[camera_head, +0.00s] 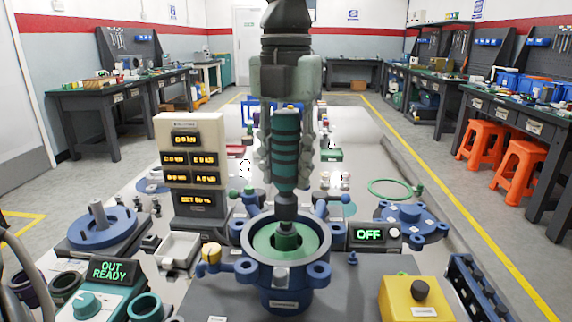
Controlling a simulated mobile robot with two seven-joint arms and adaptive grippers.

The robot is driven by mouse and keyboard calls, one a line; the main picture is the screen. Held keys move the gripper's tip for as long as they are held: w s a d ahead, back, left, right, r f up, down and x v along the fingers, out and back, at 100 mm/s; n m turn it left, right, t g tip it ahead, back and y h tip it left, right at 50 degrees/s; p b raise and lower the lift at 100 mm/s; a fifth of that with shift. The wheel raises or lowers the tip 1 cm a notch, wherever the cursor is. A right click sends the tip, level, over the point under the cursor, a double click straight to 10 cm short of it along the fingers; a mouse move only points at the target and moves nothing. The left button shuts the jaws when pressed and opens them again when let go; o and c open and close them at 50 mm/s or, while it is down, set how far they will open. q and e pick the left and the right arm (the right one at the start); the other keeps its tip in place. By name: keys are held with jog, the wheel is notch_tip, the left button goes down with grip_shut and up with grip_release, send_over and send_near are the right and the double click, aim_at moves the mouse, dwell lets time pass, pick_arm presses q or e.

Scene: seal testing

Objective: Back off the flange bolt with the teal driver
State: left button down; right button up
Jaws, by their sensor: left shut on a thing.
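My left gripper (287,160) comes down from the top centre, its fingers shut on the teal driver (286,135), a dark-banded body held upright. The driver's dark tip points straight down into a blue round flanged housing (283,275) with a green inside. The tip reaches a dark green bolt-like piece (286,236) at the housing's centre; I cannot tell whether it is seated on it or just above. My right gripper is not in view.
A cream display panel (192,150) stands left of the driver. An OFF display (371,235) and a blue flange part (409,222) are right of the housing. A yellow box (415,297), a blue disc (98,226) and a white tray (180,248) are nearby.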

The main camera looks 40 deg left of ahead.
aim_at(286, 141)
pick_arm(q)
jog(key=shift+f+b, duration=0.8)
jog(key=shift+f, duration=0.15)
dwell(0.5)
jog(key=shift+s+f+b, duration=0.15)
jog(key=shift+f+b, duration=0.1)
jog(key=shift+b, duration=0.05)
dwell(1.4)
jog(key=shift+r, duration=0.45)
dwell(2.2)
jog(key=shift+r+p, duration=0.85)
jog(key=shift+r, duration=0.55)
jog(key=shift+w+r+p, duration=0.2)
jog(key=shift+r+p, duration=0.1)
jog(key=shift+r, duration=0.9)
